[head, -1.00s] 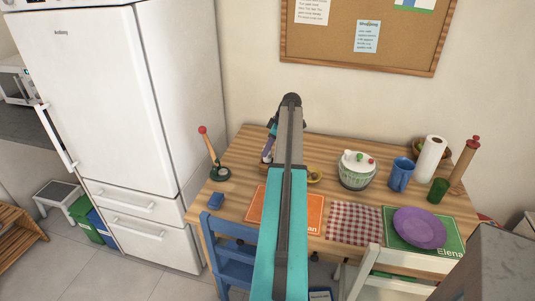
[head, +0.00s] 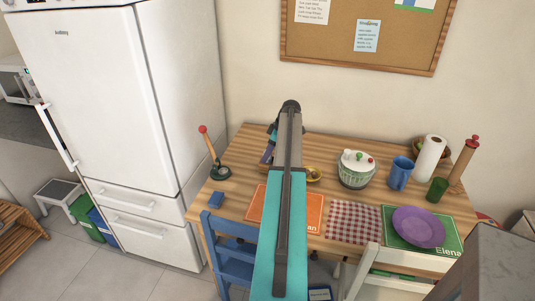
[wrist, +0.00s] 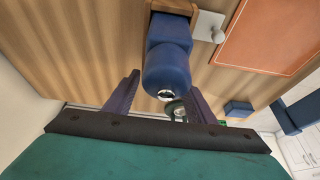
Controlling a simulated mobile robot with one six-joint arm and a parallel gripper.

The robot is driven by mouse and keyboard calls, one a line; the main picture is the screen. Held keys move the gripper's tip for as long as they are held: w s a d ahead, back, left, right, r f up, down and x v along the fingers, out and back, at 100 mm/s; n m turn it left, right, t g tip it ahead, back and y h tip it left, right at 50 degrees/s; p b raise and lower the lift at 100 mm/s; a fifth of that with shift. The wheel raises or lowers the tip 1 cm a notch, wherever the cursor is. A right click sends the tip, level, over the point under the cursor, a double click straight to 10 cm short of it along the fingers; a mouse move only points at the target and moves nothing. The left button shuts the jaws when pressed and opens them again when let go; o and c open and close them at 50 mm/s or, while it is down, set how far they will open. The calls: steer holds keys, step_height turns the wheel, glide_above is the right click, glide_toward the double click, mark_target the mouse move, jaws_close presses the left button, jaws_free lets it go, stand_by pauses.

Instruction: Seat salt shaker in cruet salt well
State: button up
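A dark blue shaker (wrist: 168,60) with a silver, holed top fills the upper middle of the wrist view. Its far end meets a wooden holder (wrist: 180,6), seemingly the cruet; I cannot tell how deep it sits or which well it is in. My gripper (wrist: 162,82) is open, its two purple fingers spread apart. The left finger stands clear of the shaker; the right fingertip is close to the shaker's edge, and contact cannot be told. In the head view my arm hides most of the cruet and the shaker; my gripper (head: 268,150) shows only in part.
A pale plate with a knob (wrist: 210,26) adjoins the holder. A red-knobbed stick on a dark green base (head: 219,173) and a blue block (head: 216,199) are left of my arm.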

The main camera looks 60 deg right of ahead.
steer(key=shift+r, duration=0.15)
steer(key=b+v, duration=0.2)
steer(key=v, duration=1)
steer(key=shift+r, duration=0.15)
stand_by(0.8)
